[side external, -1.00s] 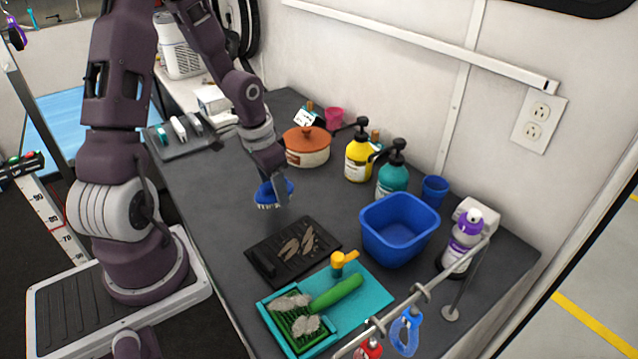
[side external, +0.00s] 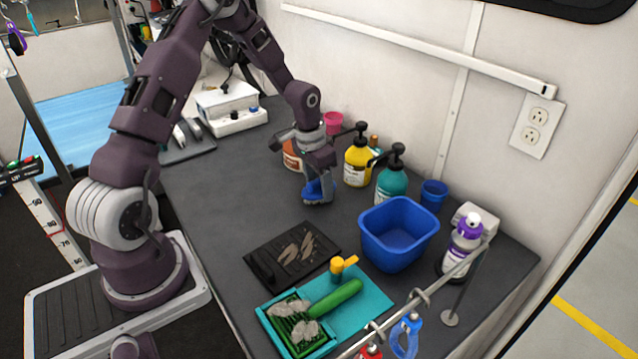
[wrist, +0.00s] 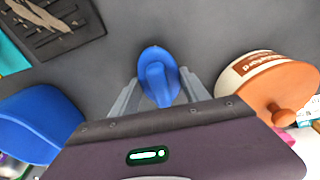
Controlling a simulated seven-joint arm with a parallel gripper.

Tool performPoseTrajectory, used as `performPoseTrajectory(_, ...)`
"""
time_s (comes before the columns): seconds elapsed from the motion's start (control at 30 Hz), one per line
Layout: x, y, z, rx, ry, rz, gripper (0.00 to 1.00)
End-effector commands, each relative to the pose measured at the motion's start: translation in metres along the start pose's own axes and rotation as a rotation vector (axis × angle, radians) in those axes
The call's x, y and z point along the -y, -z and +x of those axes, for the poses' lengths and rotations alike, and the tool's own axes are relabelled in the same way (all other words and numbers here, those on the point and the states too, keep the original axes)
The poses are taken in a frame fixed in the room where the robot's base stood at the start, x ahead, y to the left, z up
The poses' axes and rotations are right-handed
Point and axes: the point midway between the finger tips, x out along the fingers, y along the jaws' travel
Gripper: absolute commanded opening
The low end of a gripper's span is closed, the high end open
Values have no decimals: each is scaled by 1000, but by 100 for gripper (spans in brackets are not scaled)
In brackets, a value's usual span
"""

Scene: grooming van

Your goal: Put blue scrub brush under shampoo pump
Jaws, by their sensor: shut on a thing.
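My gripper (side external: 318,198) is shut on the blue scrub brush (side external: 312,188), over the table in front of the yellow pump bottle (side external: 358,162). In the wrist view the brush (wrist: 158,68) sits between my two fingers (wrist: 160,95), its rounded blue back towards the camera; its bristles are hidden. I cannot tell whether the brush touches the table. A teal pump bottle (side external: 391,187) with a black pump stands right of the yellow one. I cannot read which bottle is the shampoo.
A blue tub (side external: 398,240) stands to the right. A lidded pot (side external: 291,155), partly behind my gripper, is close to its left; its orange lid (wrist: 283,92) shows in the wrist view. A black tray (side external: 275,265) and a teal mat (side external: 365,300) lie nearer.

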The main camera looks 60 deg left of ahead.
Motion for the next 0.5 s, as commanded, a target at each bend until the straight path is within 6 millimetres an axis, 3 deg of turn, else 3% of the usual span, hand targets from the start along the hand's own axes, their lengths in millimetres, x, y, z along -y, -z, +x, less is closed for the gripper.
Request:
performPoseTrajectory(0.03,0,0,0,0,0,0,59)
performPoseTrajectory(0.1,0,0,0,0,0,0,73)
performPoseTrajectory(0.13,0,0,0,0,0,0,75)
performPoseTrajectory(0.5,0,1,-6,-1,1,0,75)
